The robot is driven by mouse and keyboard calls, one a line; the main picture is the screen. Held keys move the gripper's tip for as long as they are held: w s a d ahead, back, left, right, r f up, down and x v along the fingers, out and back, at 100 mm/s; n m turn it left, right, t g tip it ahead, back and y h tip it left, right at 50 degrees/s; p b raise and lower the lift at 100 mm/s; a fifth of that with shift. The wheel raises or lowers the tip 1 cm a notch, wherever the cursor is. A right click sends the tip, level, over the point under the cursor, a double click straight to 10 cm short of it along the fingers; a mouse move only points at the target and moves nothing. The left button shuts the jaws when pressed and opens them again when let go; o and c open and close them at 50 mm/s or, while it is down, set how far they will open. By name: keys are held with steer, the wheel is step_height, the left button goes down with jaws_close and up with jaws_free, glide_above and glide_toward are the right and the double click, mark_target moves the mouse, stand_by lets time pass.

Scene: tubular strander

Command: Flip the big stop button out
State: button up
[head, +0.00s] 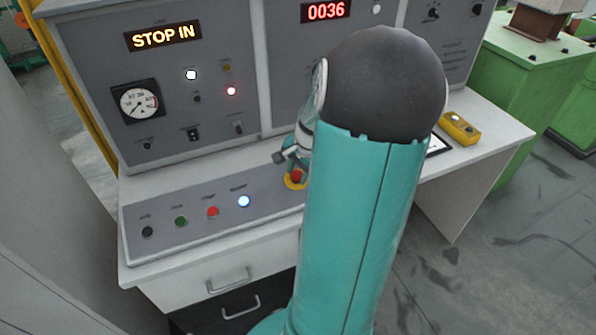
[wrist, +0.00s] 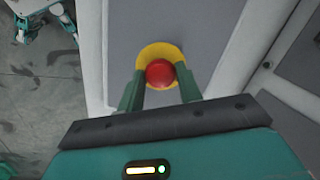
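The big stop button (head: 296,177) is a red round head on a yellow base plate, at the right end of the sloping desk panel, partly hidden by my arm. In the wrist view the red head (wrist: 159,74) is fully visible on its yellow disc. My gripper (wrist: 159,69) has its two green fingers on either side of the red head, their tips right beside it. I cannot tell whether they touch it. In the head view my gripper (head: 289,161) is at the button, mostly hidden behind my arm.
The desk panel (head: 139,217) also carries black, green and red buttons and a lit blue-white one (head: 244,201). A yellow control box (head: 459,128) lies at right.

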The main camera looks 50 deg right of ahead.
jaws_close()
steer(key=shift+r, duration=0.5)
steer(key=shift+s, duration=0.1)
steer(key=o, duration=0.8)
jaws_free()
steer(key=shift+s+r, duration=0.1)
steer(key=v, duration=1.3)
steer(key=shift+r, duration=0.3)
